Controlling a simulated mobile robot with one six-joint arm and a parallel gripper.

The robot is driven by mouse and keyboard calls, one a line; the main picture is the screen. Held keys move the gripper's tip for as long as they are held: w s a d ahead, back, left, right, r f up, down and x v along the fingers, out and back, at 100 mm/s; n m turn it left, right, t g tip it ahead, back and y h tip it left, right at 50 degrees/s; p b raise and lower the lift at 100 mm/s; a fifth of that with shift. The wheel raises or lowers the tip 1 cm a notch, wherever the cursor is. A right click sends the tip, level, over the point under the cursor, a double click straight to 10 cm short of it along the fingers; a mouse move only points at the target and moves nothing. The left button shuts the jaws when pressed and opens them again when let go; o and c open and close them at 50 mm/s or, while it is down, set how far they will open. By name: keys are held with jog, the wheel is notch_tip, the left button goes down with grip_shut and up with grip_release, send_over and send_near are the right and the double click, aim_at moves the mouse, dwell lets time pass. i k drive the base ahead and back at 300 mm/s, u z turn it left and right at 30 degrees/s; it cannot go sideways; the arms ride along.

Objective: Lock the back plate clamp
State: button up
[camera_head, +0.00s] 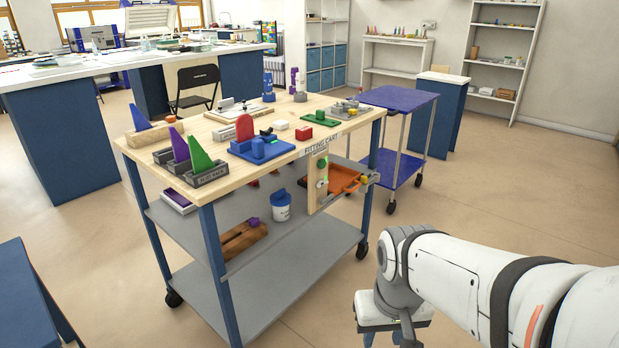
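A blue fixture (272,151) sits on the near middle of the wooden cart top (222,127). A red rounded plate (245,128) stands upright at its back left, and a blue cylinder (257,148) rises from its front. A small dark part (267,132) shows beside the red plate; I cannot tell whether it is the back plate clamp or whether any clamp is locked. My gripper (388,336) hangs low at the bottom of the view, right of the cart and well apart from the fixture. Its fingertips are not clear, so I cannot tell if it is open.
Coloured upright pieces in grey holders (206,174) line the cart's left end. A red block (303,133), a white block (281,125) and a green board (320,119) lie right of the fixture. An orange tray (346,179) protrudes at the cart's right. A blue trolley (398,99) stands behind.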

aim_at(323, 201)
jog(key=i, duration=1)
jog(key=k, duration=1.35)
jog(key=z, duration=0.5)
jog(key=i, duration=1.55)
jog(key=u, duration=0.3)
